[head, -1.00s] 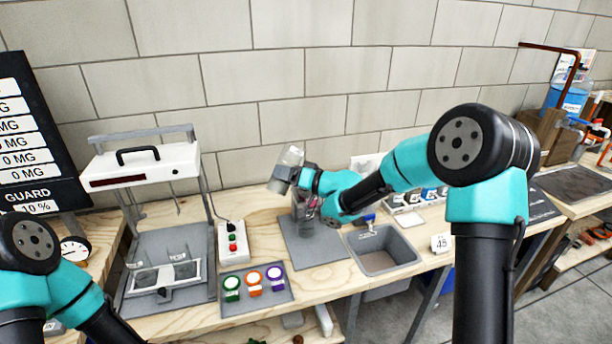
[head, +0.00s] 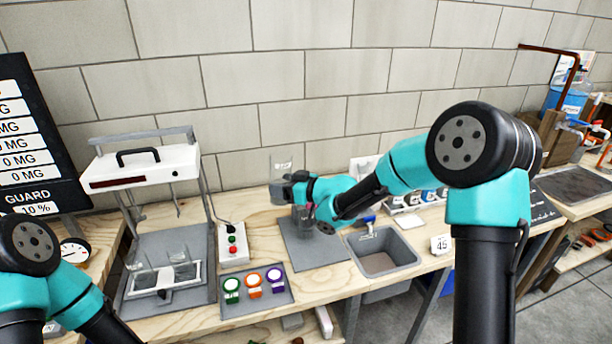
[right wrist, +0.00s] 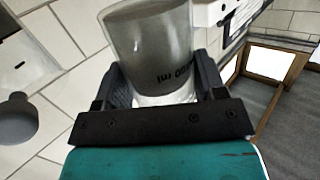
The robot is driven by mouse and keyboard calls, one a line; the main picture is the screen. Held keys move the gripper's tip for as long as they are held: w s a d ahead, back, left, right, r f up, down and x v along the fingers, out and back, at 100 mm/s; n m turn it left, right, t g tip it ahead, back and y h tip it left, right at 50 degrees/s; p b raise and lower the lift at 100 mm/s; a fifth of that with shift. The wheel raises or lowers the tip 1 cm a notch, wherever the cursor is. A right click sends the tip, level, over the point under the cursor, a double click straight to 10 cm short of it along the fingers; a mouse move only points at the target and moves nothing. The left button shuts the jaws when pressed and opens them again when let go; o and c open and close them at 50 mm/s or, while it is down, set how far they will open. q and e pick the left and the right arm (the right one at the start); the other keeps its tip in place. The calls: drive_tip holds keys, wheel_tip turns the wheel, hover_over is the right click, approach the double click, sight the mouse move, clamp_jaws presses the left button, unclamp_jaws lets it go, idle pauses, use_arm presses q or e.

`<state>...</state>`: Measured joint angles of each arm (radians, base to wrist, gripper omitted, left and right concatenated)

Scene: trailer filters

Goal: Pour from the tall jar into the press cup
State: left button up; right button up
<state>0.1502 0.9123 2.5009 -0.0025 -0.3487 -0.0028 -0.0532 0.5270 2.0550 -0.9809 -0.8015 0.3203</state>
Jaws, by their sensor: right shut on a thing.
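My right gripper (head: 280,192) is shut on a clear jar (head: 284,164) and holds it roughly upright above the grey mat. In the right wrist view the jar (right wrist: 152,42) stands between both fingers (right wrist: 160,85), with part of an "ml" marking on its wall. I cannot tell how much is in it. A small, partly hidden cup-like vessel (head: 304,214) shows below the gripper on the mat; I cannot tell for sure that it is the press cup. My left arm enters at the lower left, with its gripper out of view.
The white-topped press frame (head: 142,168) stands at left, with a tray and clear vessels (head: 184,270) inside. A switch box (head: 232,243) and a pad with green, orange and purple buttons (head: 287,297) are nearby. A grey sink (head: 380,262) lies right of the mat (head: 310,255).

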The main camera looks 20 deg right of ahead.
sight(289, 172)
drive_tip(key=shift+n, duration=0.4)
drive_tip(key=shift+r, duration=2.5)
drive_tip(key=shift+s+f, duration=0.1)
drive_tip(key=shift+f, duration=0.05)
